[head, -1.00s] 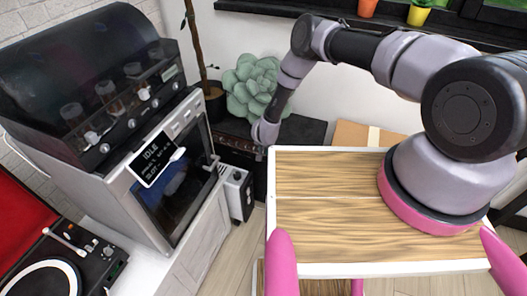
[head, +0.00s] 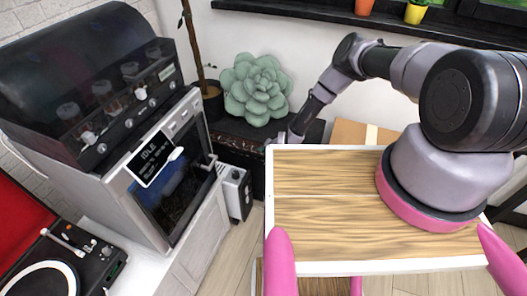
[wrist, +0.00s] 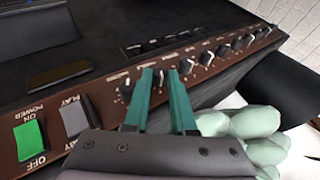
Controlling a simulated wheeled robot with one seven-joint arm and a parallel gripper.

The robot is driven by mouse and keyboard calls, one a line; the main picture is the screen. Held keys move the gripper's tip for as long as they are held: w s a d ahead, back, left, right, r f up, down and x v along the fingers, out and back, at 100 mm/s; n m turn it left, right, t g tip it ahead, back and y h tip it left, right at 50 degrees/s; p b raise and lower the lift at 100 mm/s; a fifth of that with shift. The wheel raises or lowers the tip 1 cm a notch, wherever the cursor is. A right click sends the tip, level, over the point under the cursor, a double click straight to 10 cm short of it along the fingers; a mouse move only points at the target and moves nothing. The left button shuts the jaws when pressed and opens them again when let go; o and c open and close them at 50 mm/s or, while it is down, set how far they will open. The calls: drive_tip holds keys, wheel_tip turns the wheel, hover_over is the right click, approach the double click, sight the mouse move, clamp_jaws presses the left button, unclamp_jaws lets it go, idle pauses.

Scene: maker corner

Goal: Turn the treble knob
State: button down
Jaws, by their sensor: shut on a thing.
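The amplifier's brown control panel (wrist: 104,107) fills the wrist view, with a row of dark knobs across it. My gripper (wrist: 161,76) has its two teal fingers closed around one knob (wrist: 159,79) in that row, with a pale cap between the tips. The labels are too small to read, so I cannot tell by name whether it is the treble knob. Other knobs (wrist: 206,58) run up to the right, and one stands just left of the fingers. In the head view the amplifier (head: 240,130) stands low behind the wooden-topped surface, and my gripper's fingertips are not clear there.
A green ON/OFF power switch (wrist: 31,137) and a grey PLAY switch (wrist: 74,116) are at the panel's left. A succulent (head: 257,90) sits by the amplifier. A grey machine with an IDLE screen (head: 154,157) stands left; a turntable (head: 70,262) is nearer.

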drive_tip(key=shift+d, duration=0.1)
drive_tip(key=c, duration=1)
unclamp_jaws()
drive_tip(key=v, duration=1)
drive_tip(key=shift+s+r, duration=0.3)
